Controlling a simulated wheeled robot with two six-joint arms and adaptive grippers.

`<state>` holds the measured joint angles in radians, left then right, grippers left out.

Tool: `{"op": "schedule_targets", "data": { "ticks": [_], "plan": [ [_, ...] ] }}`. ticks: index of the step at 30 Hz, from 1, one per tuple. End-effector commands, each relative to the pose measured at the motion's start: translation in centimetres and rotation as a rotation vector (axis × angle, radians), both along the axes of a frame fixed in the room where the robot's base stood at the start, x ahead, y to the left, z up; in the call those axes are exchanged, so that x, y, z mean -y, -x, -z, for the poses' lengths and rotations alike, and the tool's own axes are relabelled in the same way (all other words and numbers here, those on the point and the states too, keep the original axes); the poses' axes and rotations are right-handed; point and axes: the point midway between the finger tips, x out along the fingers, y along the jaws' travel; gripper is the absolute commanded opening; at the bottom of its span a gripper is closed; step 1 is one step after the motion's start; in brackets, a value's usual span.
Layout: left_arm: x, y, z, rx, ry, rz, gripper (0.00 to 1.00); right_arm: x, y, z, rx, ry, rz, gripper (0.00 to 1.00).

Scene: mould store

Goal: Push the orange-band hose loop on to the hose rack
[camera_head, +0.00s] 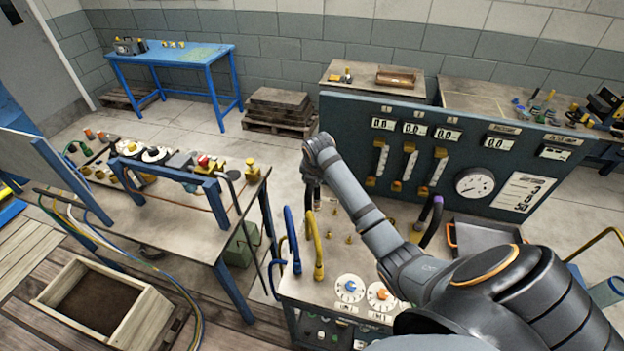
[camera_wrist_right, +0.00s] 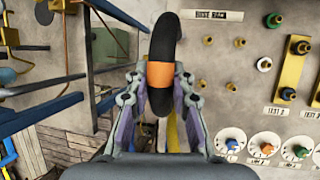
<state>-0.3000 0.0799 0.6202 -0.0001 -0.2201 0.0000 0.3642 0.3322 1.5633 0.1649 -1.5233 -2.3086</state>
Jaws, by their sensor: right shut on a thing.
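The hose loop is a thick black curved hose (camera_wrist_right: 162,36) with an orange band (camera_wrist_right: 163,75), seen in the right wrist view. My right gripper (camera_wrist_right: 158,80) is shut on it at the band, one finger on each side. In the head view my right gripper (camera_head: 312,182) is at the back left edge of the bench panel (camera_head: 385,222), and the hose there is mostly hidden. Small brass pegs (camera_wrist_right: 240,42) stand on the panel to the right of the loop, under a small label (camera_wrist_right: 211,15). The loop appears apart from these pegs. My left gripper is not in view.
Blue (camera_head: 292,240) and yellow (camera_head: 317,248) hoses stand at the panel's left side. A purple-banded hose (camera_head: 432,220) stands at its right. Dials (camera_head: 350,288) are in front. A grey gauge board (camera_head: 440,150) rises behind. Another bench (camera_head: 150,215) is to the left.

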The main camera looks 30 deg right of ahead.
Motion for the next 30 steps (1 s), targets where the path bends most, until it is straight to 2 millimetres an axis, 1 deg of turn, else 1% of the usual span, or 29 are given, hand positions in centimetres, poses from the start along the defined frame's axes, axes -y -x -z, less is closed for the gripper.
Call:
{"op": "schedule_targets", "data": {
  "ticks": [17, 30],
  "plan": [
    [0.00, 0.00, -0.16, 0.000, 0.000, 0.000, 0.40, 0.01, -0.01, 0.67, 0.001, 0.001, 0.000, 0.00],
    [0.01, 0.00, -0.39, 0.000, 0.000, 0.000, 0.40, 0.01, -0.06, 0.53, 0.002, 0.001, 0.000, 0.00]
  ]
}}
